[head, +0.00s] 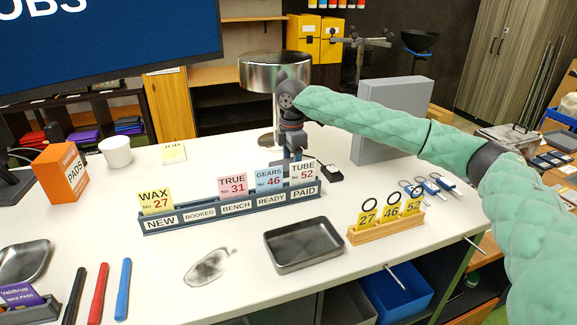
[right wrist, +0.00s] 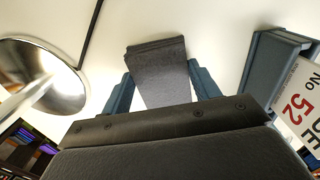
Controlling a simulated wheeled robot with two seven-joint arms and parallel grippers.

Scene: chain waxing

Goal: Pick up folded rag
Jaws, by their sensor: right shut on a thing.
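My right gripper (head: 292,152) points down at the back of the white table, behind the right part of the card rack (head: 228,212). In the right wrist view, its two blue fingers stand on either side of a dark grey, layered flat piece that looks like the folded rag (right wrist: 158,62). The gripper is shut on it. In the head view the rag cannot be made out behind the gripper and the cards. Whether it is clear of the table is hard to tell. My left gripper is not in view.
A round metal lamp (head: 275,72) stands close behind the gripper, and a grey upright panel (head: 392,112) is to its right. A small black object (head: 329,173) lies nearby. A dark tray (head: 303,245) and a wooden tag holder (head: 386,230) are in front.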

